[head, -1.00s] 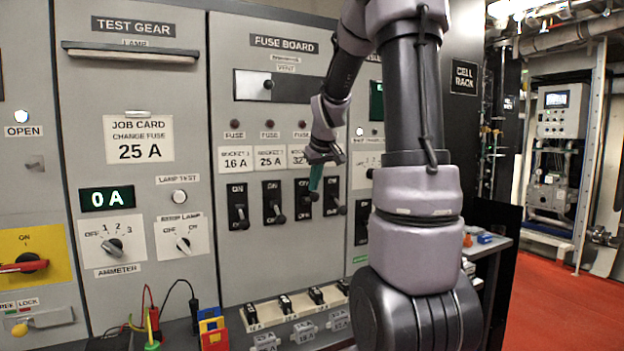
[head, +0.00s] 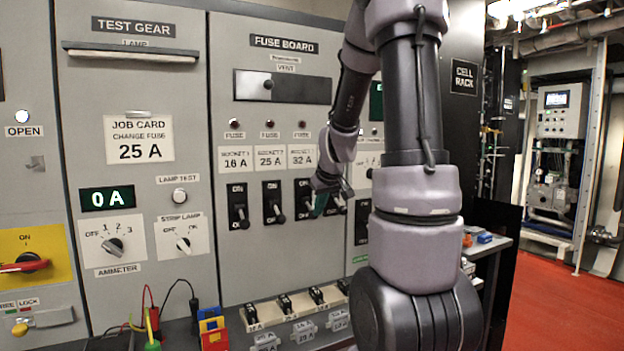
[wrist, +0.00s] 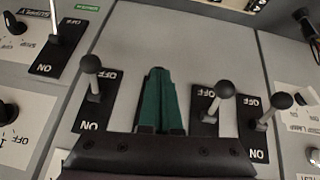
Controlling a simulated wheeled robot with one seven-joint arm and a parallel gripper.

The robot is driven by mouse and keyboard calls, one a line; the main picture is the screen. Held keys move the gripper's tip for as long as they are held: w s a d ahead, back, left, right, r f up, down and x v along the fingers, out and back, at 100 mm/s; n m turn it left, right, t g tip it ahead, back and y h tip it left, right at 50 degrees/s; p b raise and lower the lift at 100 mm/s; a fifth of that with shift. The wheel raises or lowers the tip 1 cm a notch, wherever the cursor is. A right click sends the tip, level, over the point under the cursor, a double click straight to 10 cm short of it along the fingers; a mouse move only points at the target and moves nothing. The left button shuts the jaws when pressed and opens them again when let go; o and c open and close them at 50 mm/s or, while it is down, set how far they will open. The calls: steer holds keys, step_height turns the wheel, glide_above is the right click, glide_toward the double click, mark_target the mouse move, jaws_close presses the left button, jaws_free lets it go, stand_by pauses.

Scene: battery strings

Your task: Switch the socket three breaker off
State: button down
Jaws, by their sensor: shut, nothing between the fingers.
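The fuse board has a row of black breakers under its socket labels. The socket three breaker (head: 301,187) is under the 32 A label, its plate partly covered by my gripper. My gripper (head: 319,205) is shut and empty, with green fingers in front of this breaker's lower right part. In the wrist view the picture is upside down. There the closed fingers (wrist: 158,100) stand between two breaker levers and hide what lies behind them. The socket three lever's position is hidden, and I cannot tell whether the fingers touch it.
The socket two breaker (head: 273,190) and socket one breaker (head: 238,193) are to the left, their knobs low. Another breaker's lever (wrist: 92,66) is close beside the fingers in the wrist view. Fuse holders (head: 285,304) line the bench below.

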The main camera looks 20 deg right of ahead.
steer(key=shift+f, duration=0.4)
steer(key=shift+f, duration=0.1)
stand_by(0.4)
